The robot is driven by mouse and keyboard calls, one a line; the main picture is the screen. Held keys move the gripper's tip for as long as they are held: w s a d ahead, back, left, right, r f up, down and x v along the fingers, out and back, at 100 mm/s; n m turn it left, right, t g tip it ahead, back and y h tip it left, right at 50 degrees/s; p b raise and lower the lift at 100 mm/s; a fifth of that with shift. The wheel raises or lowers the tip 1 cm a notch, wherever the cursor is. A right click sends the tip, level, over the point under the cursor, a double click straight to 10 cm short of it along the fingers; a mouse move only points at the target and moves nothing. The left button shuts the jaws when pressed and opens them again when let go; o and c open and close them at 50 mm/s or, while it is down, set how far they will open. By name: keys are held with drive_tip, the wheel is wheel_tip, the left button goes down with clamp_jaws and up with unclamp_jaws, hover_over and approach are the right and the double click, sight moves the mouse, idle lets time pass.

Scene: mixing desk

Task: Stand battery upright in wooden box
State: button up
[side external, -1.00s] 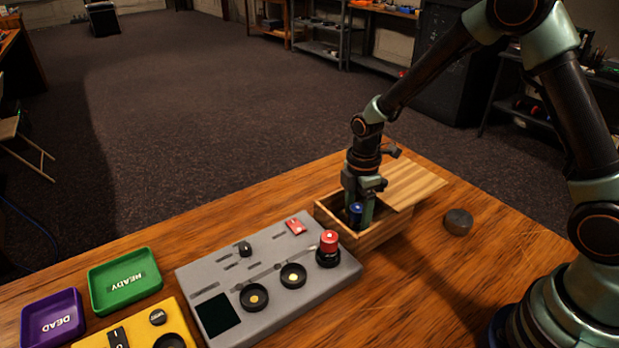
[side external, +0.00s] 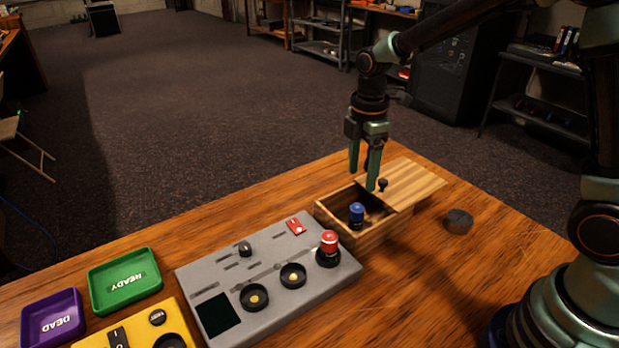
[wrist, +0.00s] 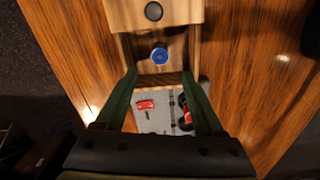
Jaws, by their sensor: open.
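The battery (side external: 356,214) is blue on top with a dark lower part. It stands upright inside the open part of the wooden box (side external: 372,236), and its round blue end also shows in the wrist view (wrist: 159,55). The box's slatted lid (side external: 412,181) is slid partly back and has a small dark knob (side external: 383,185). My gripper (side external: 363,180) is open and empty above the box, apart from the battery. In the wrist view its two green fingers (wrist: 160,76) stand apart. The battery's lower end is hidden by the box wall.
A grey mixing panel (side external: 262,285) with knobs and a red button (side external: 329,243) stands left of the box. A dark round knob (side external: 458,221) lies to its right. Green (side external: 125,281) and purple (side external: 52,318) trays and a yellow device (side external: 137,333) are at left.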

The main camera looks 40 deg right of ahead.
drive_tip(key=s+d+r+m+t, duration=0.2)
drive_tip(key=s+r+m+t, duration=0.3)
drive_tip(key=s+r+m, duration=0.6)
drive_tip(key=shift+s+d+r+m+t, duration=0.35)
drive_tip(key=shift+s+m, duration=0.4)
drive_tip(key=shift+m, duration=1.65)
